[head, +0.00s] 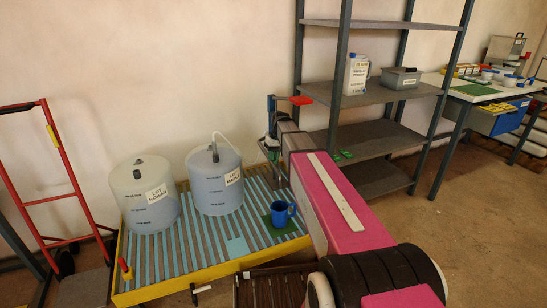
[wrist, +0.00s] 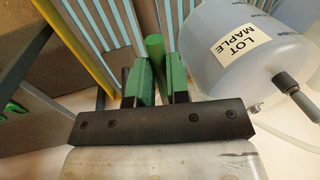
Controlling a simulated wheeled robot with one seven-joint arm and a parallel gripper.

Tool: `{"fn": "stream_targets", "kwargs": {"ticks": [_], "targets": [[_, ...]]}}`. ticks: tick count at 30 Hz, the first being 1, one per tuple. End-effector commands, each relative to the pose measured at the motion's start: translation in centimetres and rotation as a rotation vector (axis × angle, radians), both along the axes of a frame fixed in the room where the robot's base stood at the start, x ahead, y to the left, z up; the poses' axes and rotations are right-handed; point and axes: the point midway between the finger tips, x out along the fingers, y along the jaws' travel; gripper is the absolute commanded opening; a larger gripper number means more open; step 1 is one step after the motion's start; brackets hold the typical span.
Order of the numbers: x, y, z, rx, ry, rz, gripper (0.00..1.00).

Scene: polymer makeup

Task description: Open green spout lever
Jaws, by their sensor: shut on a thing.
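My gripper (wrist: 161,72) shows in the wrist view, with dark fingers carrying green pads. It is shut on a green rounded bar, the green spout lever (wrist: 154,46), which stands up between the fingers. The lower part of the lever is hidden by the fingers. In the head view my gripper (head: 270,148) is at the far right end of the slatted platform, just right of the second drum. The lever cannot be made out there. How far the lever is turned cannot be told.
Two translucent drums stand on the yellow-edged slatted platform (head: 150,262); the one labelled LOT MAPLE (head: 218,195) also shows close by in the wrist view (wrist: 262,25). A blue mug (head: 280,215) stands on a green mat. A red handle (head: 300,100) and grey shelves (head: 372,137) are near my arm.

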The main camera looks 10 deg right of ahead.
Motion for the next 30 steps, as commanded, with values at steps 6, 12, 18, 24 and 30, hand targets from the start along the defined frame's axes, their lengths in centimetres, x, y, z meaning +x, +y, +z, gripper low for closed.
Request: {"fn": "stream_targets", "kwargs": {"ticks": [6,12,18,24,30], "targets": [[0.1,0.0,0.0,-0.001,-0.002,0.002,0.42],[0.0,0.0,0.0,-0.001,0.000,0.001,0.42],[0.0,0.0,0.7,-0.001,-0.001,0.001,0.42],[0.1,0.0,3.6,-0.001,-0.003,0.002,0.42],[-2.0,2.7,6.0,0.000,-0.002,0.004,0.42]]}}
